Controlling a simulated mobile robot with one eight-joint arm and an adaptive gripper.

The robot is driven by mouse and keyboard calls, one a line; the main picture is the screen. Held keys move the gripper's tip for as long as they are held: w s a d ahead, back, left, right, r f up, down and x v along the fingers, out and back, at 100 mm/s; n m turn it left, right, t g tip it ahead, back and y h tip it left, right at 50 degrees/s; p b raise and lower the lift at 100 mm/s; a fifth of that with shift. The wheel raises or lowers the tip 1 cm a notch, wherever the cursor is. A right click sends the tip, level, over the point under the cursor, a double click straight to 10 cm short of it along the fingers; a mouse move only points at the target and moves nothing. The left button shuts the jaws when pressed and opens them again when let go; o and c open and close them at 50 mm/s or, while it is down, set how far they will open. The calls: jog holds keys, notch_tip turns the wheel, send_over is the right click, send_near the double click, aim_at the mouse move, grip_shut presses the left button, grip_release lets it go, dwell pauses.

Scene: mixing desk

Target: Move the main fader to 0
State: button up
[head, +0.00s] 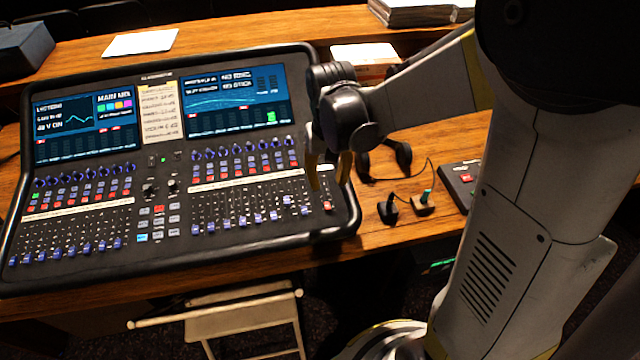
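The mixing desk (160,160) lies on the wooden table, with two banks of faders along its near side. A red cap (327,206) sits at the far right end of the right bank, near the front edge. It looks like the main fader, but its label and scale are too small to read. The blue-capped faders (242,220) stand in a row to its left. My gripper (329,186) hangs over the desk's right edge, just beyond the red cap in the picture. Its two yellowish fingers are apart, with nothing visible between them. Whether they touch the desk cannot be told.
Two lit screens (235,100) fill the desk's upper part. A headset (403,155), small cabled items (388,210) and a black box with a red button (463,178) lie right of the desk. A folding chair (240,315) stands in front. Papers (140,42) lie behind.

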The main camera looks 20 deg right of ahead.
aim_at(327, 205)
notch_tip(327, 205, down, 10)
jog(key=b, duration=0.3)
jog(key=shift+r, duration=0.25)
grip_shut()
